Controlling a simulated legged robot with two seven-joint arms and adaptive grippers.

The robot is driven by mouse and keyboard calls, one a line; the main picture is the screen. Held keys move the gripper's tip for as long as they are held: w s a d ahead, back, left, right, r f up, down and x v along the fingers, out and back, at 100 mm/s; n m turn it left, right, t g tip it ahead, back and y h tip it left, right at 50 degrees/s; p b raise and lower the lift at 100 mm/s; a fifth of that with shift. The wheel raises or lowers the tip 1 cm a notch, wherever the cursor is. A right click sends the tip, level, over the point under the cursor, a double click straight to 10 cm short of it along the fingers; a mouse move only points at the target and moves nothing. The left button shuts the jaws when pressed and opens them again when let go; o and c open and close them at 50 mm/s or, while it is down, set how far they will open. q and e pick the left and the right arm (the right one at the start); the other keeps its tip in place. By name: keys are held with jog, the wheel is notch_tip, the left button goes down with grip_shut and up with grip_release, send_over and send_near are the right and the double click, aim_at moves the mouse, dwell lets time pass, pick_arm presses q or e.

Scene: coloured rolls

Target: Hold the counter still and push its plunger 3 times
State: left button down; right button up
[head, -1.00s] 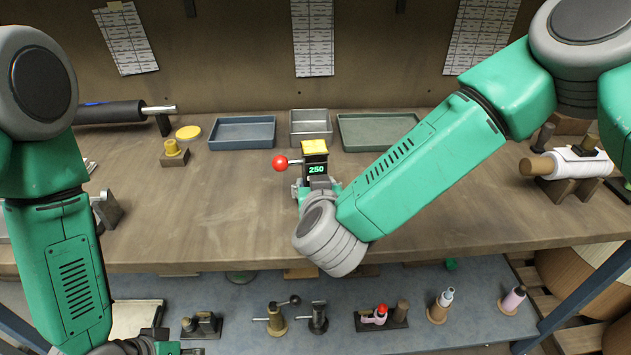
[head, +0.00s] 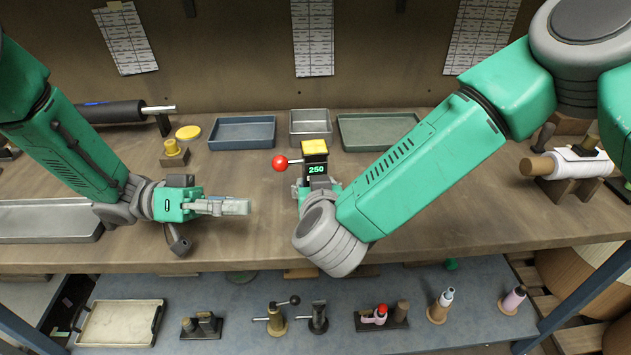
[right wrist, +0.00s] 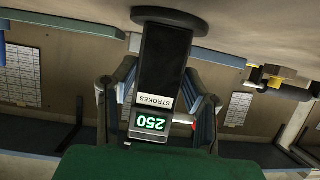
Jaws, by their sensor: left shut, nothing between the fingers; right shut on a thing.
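The counter (head: 316,162) stands upright on the bench, with a yellow top, a dark body and a green display reading 250. Its red ball plunger (head: 280,163) sticks out to the left. In the right wrist view the counter (right wrist: 165,65) appears upside down, with a STROKES label, between my right gripper's fingers (right wrist: 158,110). My left gripper (head: 236,206) is shut and empty, pointing right above the bench, left of the counter and apart from the red ball.
Behind the counter are a blue tray (head: 242,148), a small grey tray (head: 310,113) and a green tray (head: 350,147). A yellow-topped block (head: 173,153) stands at the left. A white roll (head: 572,164) lies at the right. The bench between left gripper and counter is clear.

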aim_at(280, 164)
pick_arm(q)
jog(key=w+a+m+t, duration=0.1)
jog(key=w, duration=0.2)
jog(key=w+a+m+t, duration=0.1)
jog(key=w+m+t, duration=0.1)
jog(key=w, duration=0.2)
jog(key=w+a+m+t, duration=0.1)
jog(key=w, duration=0.2)
jog(key=shift+w+a+f+m+t, duration=0.15)
jog(key=shift+a+f+m+t, duration=0.15)
jog(key=shift+m, duration=0.1)
pick_arm(e)
jog(key=shift+s+f, duration=0.2)
jog(key=shift+f, duration=0.15)
pick_arm(q)
jog(key=shift+w+d, duration=0.15)
jog(key=shift+d, duration=1.35)
jog(key=shift+w+d, duration=0.1)
jog(key=shift+d, duration=1.35)
jog(key=shift+w+d, duration=0.1)
jog(key=shift+d, duration=1)
jog(key=shift+a, duration=1.1)
jog(key=shift+d, duration=0.2)
